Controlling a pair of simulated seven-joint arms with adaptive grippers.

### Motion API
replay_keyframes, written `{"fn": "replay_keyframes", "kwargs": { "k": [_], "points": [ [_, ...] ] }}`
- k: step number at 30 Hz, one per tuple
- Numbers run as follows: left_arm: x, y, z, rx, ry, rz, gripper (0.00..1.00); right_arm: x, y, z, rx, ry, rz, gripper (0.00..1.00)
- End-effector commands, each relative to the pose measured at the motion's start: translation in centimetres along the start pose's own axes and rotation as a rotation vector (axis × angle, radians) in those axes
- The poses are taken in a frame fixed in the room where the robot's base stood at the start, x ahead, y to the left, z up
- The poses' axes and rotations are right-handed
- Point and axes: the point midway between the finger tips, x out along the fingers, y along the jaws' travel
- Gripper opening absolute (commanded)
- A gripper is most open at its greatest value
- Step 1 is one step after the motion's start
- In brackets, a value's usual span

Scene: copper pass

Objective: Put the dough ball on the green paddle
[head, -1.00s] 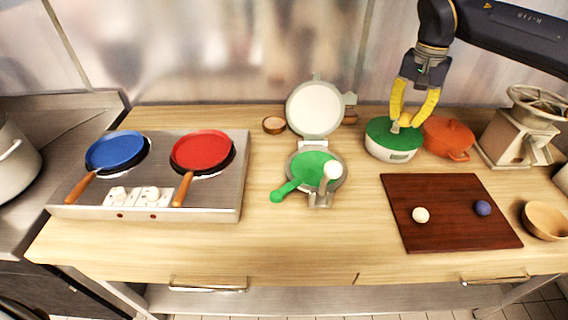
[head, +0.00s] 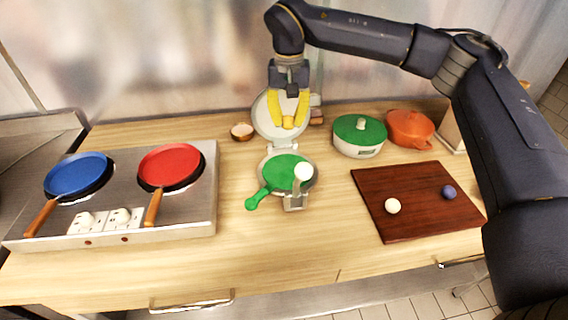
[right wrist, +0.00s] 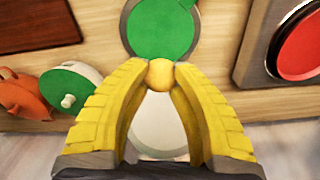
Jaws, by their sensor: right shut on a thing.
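My right gripper (head: 288,123) is over the open tortilla press, in front of its round raised lid (head: 264,118). It is shut on a small yellowish dough ball, seen between its yellow fingertips in the right wrist view (right wrist: 160,73). The green paddle (head: 283,168) lies on the press's lower plate, its handle pointing to the front left. In the right wrist view the green disc (right wrist: 160,25) shows just beyond the held ball, with nothing seen on it. My left gripper is not in view.
A pale-knobbed lever (head: 303,171) stands at the press's front right. A green-lidded pot (head: 359,131) and an orange pot (head: 409,128) stand right. A brown board (head: 415,190) holds a white ball (head: 393,206) and a blue ball (head: 449,192). A stove with two pans is left.

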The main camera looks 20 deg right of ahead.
Motion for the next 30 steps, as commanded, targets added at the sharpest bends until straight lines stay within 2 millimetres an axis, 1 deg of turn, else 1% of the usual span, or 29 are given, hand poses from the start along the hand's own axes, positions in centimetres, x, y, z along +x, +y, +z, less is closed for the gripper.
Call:
{"fn": "replay_keyframes", "kwargs": {
  "k": [1, 6, 12, 16, 19, 26, 30],
  "points": [
    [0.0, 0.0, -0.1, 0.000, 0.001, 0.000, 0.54, 1.4, 0.1, 0.1, 0.000, -0.005, 0.001, 0.00],
    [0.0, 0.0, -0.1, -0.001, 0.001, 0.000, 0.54, 5.2, 0.0, 0.1, -0.001, -0.004, 0.000, 0.00],
    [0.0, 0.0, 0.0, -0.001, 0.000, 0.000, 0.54, 9.0, 0.0, 0.1, 0.000, -0.003, -0.001, 0.00],
    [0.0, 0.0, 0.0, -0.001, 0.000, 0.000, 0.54, 10.6, 0.0, 0.1, 0.000, -0.002, 0.000, 0.00],
    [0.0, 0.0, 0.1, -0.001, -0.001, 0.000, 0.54, 11.3, 0.0, 0.0, 0.000, 0.000, -0.001, 0.00],
    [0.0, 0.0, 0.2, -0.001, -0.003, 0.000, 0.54, 12.1, 0.0, 0.1, 0.000, 0.000, -0.001, 0.00],
    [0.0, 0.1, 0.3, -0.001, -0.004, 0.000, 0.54, 13.5, 0.0, 0.1, 0.000, -0.002, 0.000, 0.00]
  ]
}}
